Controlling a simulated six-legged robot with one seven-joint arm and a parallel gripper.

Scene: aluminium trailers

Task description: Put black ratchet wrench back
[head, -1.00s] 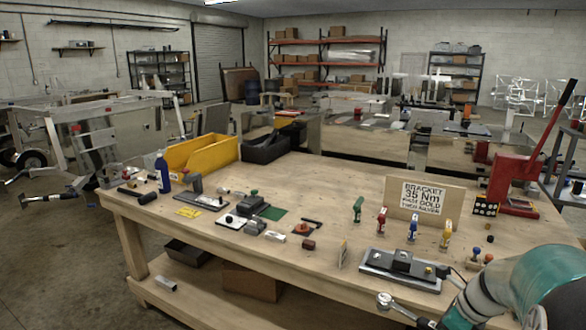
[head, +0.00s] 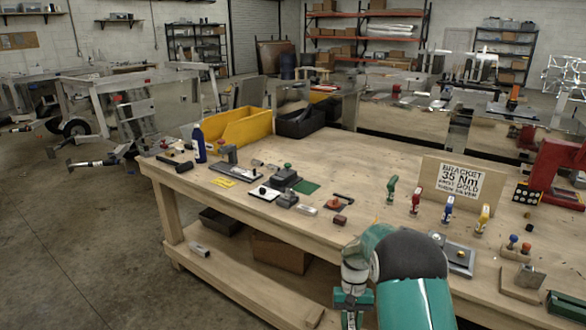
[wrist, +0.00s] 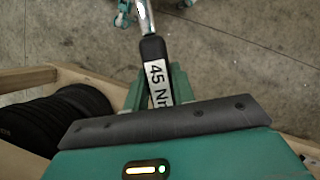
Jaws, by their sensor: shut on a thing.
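My gripper (wrist: 153,88) is shut on the black ratchet wrench (wrist: 152,50). The wrench has a black handle with a white label reading "45 N…" and a silver shaft running toward the top edge of the wrist view, where its head is cut off. The grey floor shows beyond it. In the head view my gripper is low at the bottom centre, in front of the workbench (head: 370,172), and the wrench cannot be made out there.
On the bench stand a bracket sign (head: 462,180), several coloured small tools, a grey fixture plate (head: 460,255), a yellow bin (head: 245,128) and a blue bottle (head: 199,145). A lower shelf (head: 225,275) holds a brown box (head: 280,252). Floor at left is open.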

